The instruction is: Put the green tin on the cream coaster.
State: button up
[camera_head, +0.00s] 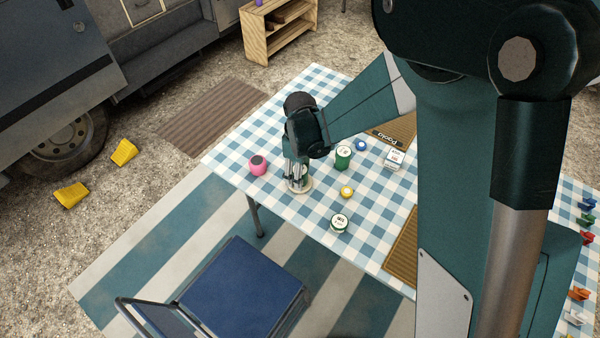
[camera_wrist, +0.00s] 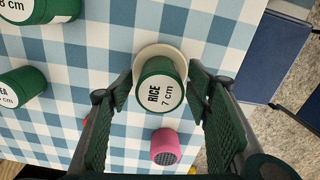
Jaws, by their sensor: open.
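A green tin with a white lid marked RICE 7 cm (camera_wrist: 160,90) stands on the cream coaster (camera_wrist: 160,49) in the wrist view. The coaster's pale rim shows behind and beside the tin. In the head view the coaster (camera_head: 306,187) lies near the table's left edge, and my gripper hides most of the tin on it. My gripper (camera_wrist: 161,78) is open, one finger on each side of the tin. In the head view my gripper (camera_head: 297,178) points down over the coaster.
A pink speaker-like object (camera_head: 258,165) stands close to the left of my gripper; it also shows in the wrist view (camera_wrist: 165,147). The checked tablecloth (camera_head: 265,130) is clear behind.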

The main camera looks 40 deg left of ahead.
jog(key=shift+r, duration=0.1)
notch_tip(320, 180, up, 12)
jog(key=p, duration=0.2)
dwell(0.6)
dwell(0.6)
jog(key=shift+r, duration=0.1)
jog(key=w+d+r+m+t+y, duration=0.1)
jog(key=w+d+r+m, duration=0.15)
jog(key=d+r, duration=0.55)
jog(key=w+d+r+m+t, duration=0.1)
jog(key=w+d+r+m, duration=0.15)
jog(key=d, duration=0.95)
jog(key=w+d+r+m+t+y, duration=0.15)
jog(key=d+r+m, duration=0.35)
jog(key=d, duration=0.5)
jog(key=s+d+r+m+t, duration=0.1)
jog(key=s+d+m, duration=0.2)
jog(key=d, duration=0.6)
jog(key=s+d+r+m+t+h, duration=0.1)
jog(key=s+d+r+m, duration=0.1)
jog(key=d, duration=0.8)
jog(key=s+d+r+m+t+h, duration=0.1)
jog(key=s+d+m, duration=0.3)
jog(key=d, duration=0.6)
jog(key=s, duration=0.2)
jog(key=shift+s+r+m+t, duration=0.35)
jog(key=shift+r+m, duration=0.05)
